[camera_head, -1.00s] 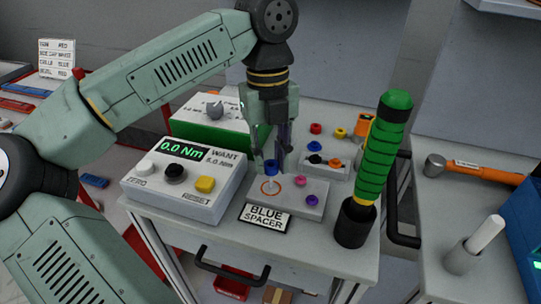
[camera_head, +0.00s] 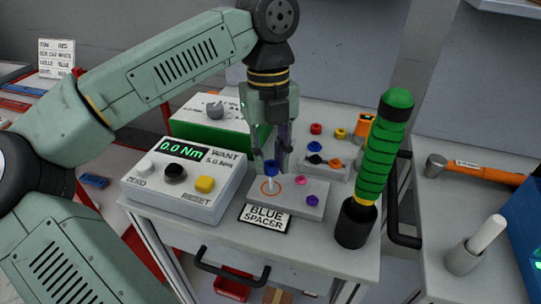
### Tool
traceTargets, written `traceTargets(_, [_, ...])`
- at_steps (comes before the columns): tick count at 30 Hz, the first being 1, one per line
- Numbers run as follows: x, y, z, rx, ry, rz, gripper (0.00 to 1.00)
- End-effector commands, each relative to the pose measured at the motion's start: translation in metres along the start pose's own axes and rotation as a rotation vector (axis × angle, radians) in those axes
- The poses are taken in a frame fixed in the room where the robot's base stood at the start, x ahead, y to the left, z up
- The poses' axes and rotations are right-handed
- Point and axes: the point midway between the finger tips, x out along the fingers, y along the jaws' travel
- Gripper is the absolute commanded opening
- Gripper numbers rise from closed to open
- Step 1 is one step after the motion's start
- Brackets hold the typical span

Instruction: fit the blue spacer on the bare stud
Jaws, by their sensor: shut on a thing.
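The blue spacer (camera_head: 271,168) is between the fingertips of my gripper (camera_head: 272,162), which is shut on it. The bare stud (camera_head: 270,185) is a pale post inside an orange ring on the grey block (camera_head: 310,212). The spacer is at the top of the stud. I cannot tell whether it is just above the stud or touching it. The label "BLUE SPACER" (camera_head: 266,218) stands in front of the block. A pink piece (camera_head: 300,180) and a purple piece (camera_head: 312,200) are on the same block, to the right of the stud.
A torque meter (camera_head: 185,180) reading 0.0 Nm stands left of the block. A green-handled tool (camera_head: 380,155) stands upright in a black holder to the right. Behind is a small rack (camera_head: 325,170) with blue, black and orange pieces, plus red and yellow pieces.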

Motion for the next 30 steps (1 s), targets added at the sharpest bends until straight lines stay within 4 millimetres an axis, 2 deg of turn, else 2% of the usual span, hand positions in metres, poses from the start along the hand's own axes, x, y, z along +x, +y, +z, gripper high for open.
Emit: traceTargets(30, [0.026, 0.000, 0.003, 0.000, 0.000, 0.000, 0.12])
